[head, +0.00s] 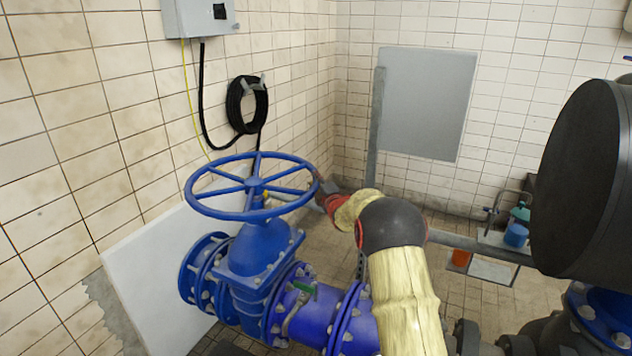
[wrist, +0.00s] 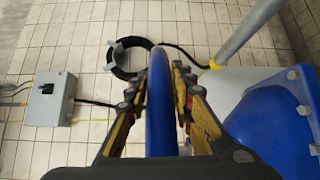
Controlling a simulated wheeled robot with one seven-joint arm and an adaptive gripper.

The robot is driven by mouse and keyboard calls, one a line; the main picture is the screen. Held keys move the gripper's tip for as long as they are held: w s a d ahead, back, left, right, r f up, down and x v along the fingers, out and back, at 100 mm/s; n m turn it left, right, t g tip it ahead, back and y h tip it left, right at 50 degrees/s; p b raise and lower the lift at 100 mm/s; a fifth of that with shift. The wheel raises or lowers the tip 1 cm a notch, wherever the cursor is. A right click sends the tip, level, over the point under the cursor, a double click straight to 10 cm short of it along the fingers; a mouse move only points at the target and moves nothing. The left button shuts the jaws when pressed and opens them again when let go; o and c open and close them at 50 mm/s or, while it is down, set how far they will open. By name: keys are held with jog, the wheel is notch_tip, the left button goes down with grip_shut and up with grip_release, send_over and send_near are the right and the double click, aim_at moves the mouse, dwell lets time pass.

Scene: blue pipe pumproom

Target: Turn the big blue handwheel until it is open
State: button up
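The big blue handwheel (head: 254,186) is a spoked ring lying nearly level on top of a blue valve body (head: 262,248), left of centre in the head view. My gripper (head: 322,187) is at the right side of its rim. In the wrist view the blue rim (wrist: 160,100) runs between the two fingers of my gripper (wrist: 160,78). Both fingertips appear to press against the rim, one on each side. The rim hides the space between the fingers, and the finger contact is small in the head view.
Blue flanged pipe (head: 310,308) extends below the valve. A white panel (head: 165,265) leans behind it at the left wall. A coiled black hose (head: 247,105) and a grey box (head: 198,17) hang there. A big dark cylinder (head: 585,180) stands at right.

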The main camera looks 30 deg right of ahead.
jog(key=shift+f, duration=0.1)
grip_shut()
dwell(0.4)
